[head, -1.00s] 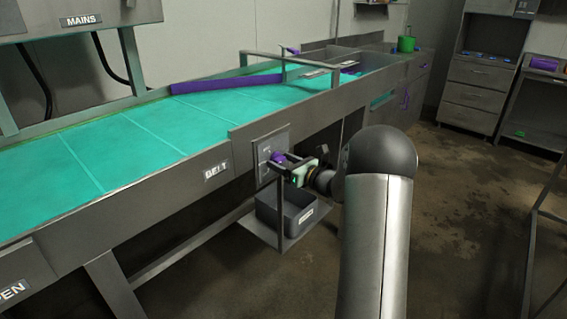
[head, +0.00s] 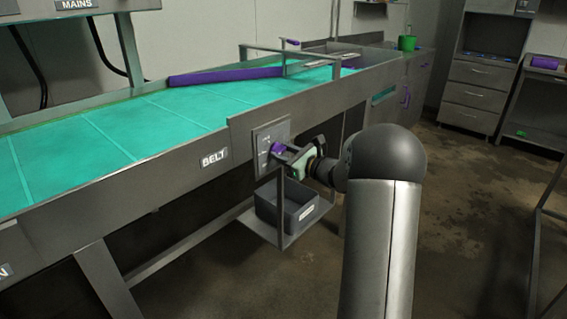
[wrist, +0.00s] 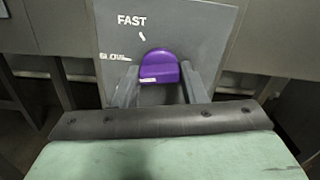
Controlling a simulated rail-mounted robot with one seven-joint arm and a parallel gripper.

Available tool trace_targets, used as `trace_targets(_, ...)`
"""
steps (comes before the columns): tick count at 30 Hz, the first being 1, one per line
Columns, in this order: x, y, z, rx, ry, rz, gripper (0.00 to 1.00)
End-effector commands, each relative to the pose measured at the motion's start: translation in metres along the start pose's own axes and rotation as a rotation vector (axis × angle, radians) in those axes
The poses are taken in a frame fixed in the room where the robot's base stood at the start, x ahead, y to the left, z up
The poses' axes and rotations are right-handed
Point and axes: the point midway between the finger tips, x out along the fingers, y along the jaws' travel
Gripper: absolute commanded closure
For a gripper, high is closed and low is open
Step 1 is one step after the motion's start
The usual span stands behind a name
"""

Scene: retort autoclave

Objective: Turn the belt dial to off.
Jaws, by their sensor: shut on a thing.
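The belt dial (head: 277,148) is a purple knob on a grey panel (head: 262,136) at the side of the conveyor, right of the BELT label (head: 214,158). In the wrist view the purple dial (wrist: 158,66) sits between the two fingers of my gripper (wrist: 160,84), which is shut on it. FAST is printed above the dial and SLOW to its left; I see no OFF marking, and the panel's lower part is hidden by my gripper. In the head view my gripper (head: 286,153) reaches the dial from the right.
A grey bin (head: 288,207) sits on a shelf below the dial, close under my gripper. The teal conveyor belt (head: 120,130) runs above and left, with a purple bar (head: 225,76) across it. Open floor lies to the right.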

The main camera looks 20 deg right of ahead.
Motion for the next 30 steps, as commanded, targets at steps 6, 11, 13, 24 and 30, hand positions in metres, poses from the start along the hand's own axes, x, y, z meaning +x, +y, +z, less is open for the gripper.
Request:
trace_targets(6,-0.0005,0.0012,-0.0089,-0.202,-0.001,-0.001,0.85)
trace_targets(11,-0.0005,0.0009,-0.0079,-0.337,-0.001,0.000,0.85)
trace_targets(13,-0.0006,0.0007,-0.0074,-0.389,0.000,0.000,0.85)
trace_targets(24,-0.0008,-0.0008,-0.0039,-0.573,0.002,0.000,0.85)
trace_targets(30,-0.0008,-0.0013,-0.0023,-0.606,0.003,0.000,0.85)
